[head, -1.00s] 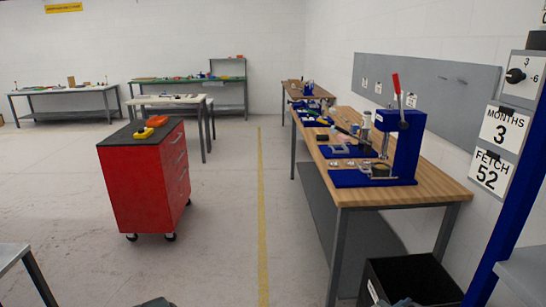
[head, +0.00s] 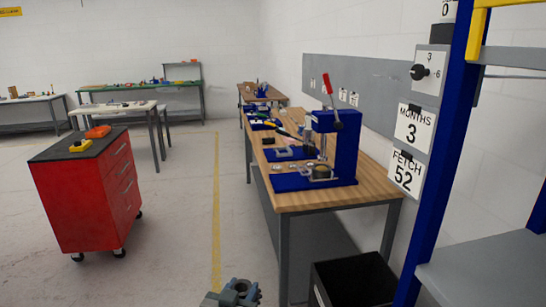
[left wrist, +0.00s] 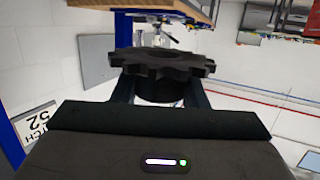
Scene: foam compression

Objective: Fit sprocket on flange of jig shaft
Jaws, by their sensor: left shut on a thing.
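My left gripper (head: 238,291) shows at the bottom edge of the head view, in front of the wooden workbench and apart from it. It is shut on a dark toothed sprocket (left wrist: 162,62), which fills the middle of the left wrist view between the two fingers. Only a small part of the sprocket (head: 241,285) shows in the head view. A blue press (head: 342,146) with a red lever stands on the workbench (head: 350,193). Small fixtures sit on blue plates beside it; I cannot tell which is the jig shaft. My right gripper is not in view.
A black bin (head: 352,283) stands on the floor by the bench's near end. A red tool cart (head: 85,190) stands at the left. A blue-framed shelf (head: 490,262) is close on the right. The floor between cart and bench is clear.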

